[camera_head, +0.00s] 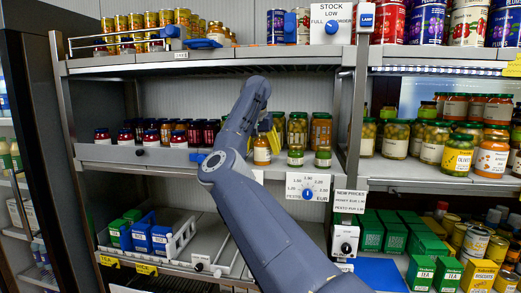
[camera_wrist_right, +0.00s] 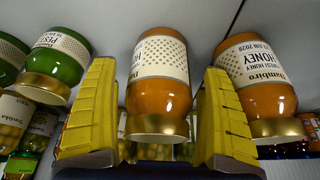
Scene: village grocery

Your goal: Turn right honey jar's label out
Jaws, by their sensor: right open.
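The right honey jar (camera_head: 262,151) stands on the middle shelf, orange with a gold lid and pale label. The wrist view is upside down, and there this jar (camera_wrist_right: 160,85) is between the two yellow fingers of my right gripper (camera_wrist_right: 158,115), with gaps on both sides. Its dotted label part faces the camera; the printed name is partly cut off at the left edge. A second honey jar (camera_wrist_right: 260,85) shows its name more fully, outside the right finger; the arm seems to hide it in the head view. My right gripper (camera_head: 268,128) is open. My left gripper is not in view.
Green pesto jars (camera_head: 295,158) stand close to the right of the honey jar, with another (camera_head: 322,159) beyond. Taller jars (camera_head: 320,130) stand behind. Dark jars (camera_head: 195,133) line the shelf to the left. A price dial (camera_head: 307,188) hangs on the shelf edge below.

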